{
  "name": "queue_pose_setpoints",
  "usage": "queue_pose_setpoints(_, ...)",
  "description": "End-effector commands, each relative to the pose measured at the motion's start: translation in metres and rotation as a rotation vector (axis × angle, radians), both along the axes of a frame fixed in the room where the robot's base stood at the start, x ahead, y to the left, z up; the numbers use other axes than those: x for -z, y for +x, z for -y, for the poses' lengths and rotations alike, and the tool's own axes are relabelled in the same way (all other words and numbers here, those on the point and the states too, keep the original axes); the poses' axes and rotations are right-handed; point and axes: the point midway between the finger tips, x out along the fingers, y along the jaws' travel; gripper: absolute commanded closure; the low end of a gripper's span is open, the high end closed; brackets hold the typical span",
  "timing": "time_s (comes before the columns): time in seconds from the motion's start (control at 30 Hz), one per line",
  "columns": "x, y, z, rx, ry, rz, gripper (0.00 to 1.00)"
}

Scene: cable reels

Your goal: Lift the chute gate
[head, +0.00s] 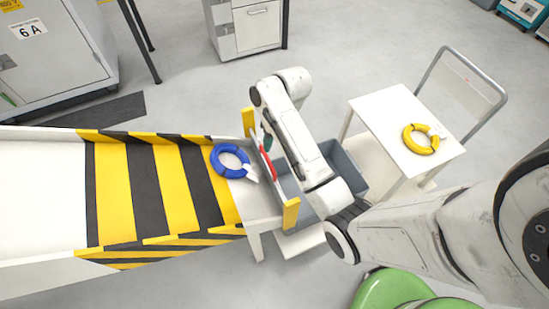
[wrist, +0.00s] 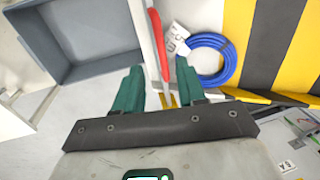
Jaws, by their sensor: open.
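The chute gate (head: 282,190) is a thin pale panel across the chute's lower end, between two yellow posts. It is down, and its edge also shows in the wrist view (wrist: 141,28). Its red bar handle (head: 268,163) runs along it. In the wrist view the red handle (wrist: 158,42) passes between the green fingers of my gripper (wrist: 159,68). The fingers are open, one on each side of the handle, with gaps showing. In the head view my arm partly hides the gripper (head: 266,143). Whether the fingers are level with the handle is unclear.
A blue cable coil (head: 218,168) with a white tag lies on the striped chute (head: 180,190) just behind the gate. A grey bin (head: 352,170) stands below the chute's end. A white cart (head: 375,110) with a yellow coil (head: 412,142) stands to the right.

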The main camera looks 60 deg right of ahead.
Motion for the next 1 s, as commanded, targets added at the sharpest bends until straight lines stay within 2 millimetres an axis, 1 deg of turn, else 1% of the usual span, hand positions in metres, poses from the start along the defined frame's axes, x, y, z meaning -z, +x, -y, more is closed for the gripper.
queue_pose_setpoints(0.03,0.012,0.000,-0.002,0.000,0.001,-0.004,0.60)
queue_pose_setpoints(0.2,0.042,0.003,-0.007,0.000,0.001,-0.003,0.60)
queue_pose_setpoints(0.3,0.056,0.005,-0.009,0.001,0.000,-0.002,0.60)
queue_pose_setpoints(0.4,0.066,0.006,-0.011,0.001,0.001,-0.001,0.60)
queue_pose_setpoints(0.6,0.074,0.008,-0.012,0.000,-0.001,0.001,0.60)
queue_pose_setpoints(0.83,0.075,0.008,-0.012,0.000,-0.001,0.001,0.60)
queue_pose_setpoints(0.87,0.075,0.008,-0.012,0.000,-0.001,0.001,0.62)
queue_pose_setpoints(1.0,0.074,0.008,-0.012,0.000,-0.001,0.001,0.75)
